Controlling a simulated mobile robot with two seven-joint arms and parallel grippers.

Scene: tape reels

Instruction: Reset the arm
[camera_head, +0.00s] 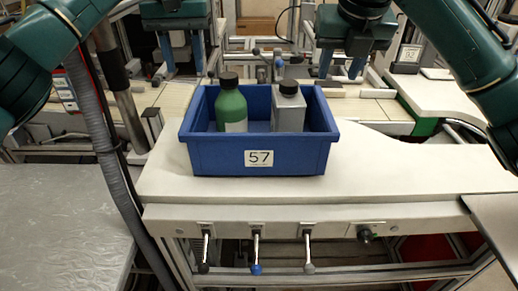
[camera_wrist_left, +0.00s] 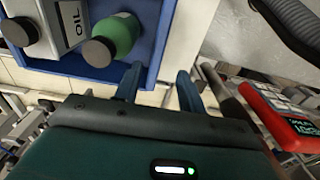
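A blue bin (camera_head: 258,157) labelled 57 stands on the pale worktop, and part of it shows in the left wrist view (camera_wrist_left: 155,45). A green bottle (camera_head: 231,105) with a dark cap stands in its left part; it also shows in the left wrist view (camera_wrist_left: 122,33). A grey container (camera_head: 289,111) with a black cap stands to its right; in the left wrist view the container (camera_wrist_left: 58,25) reads OIL. My left gripper (camera_head: 182,58) is open and empty behind the bin's left side. My right gripper (camera_head: 342,66) is open and empty behind and right of the bin.
The pale worktop (camera_head: 400,172) is clear right of the bin. Levers (camera_head: 256,250) hang under its front edge. A red device (camera_wrist_left: 280,112) lies near the left gripper in the left wrist view. A grey surface (camera_head: 60,215) is at the left.

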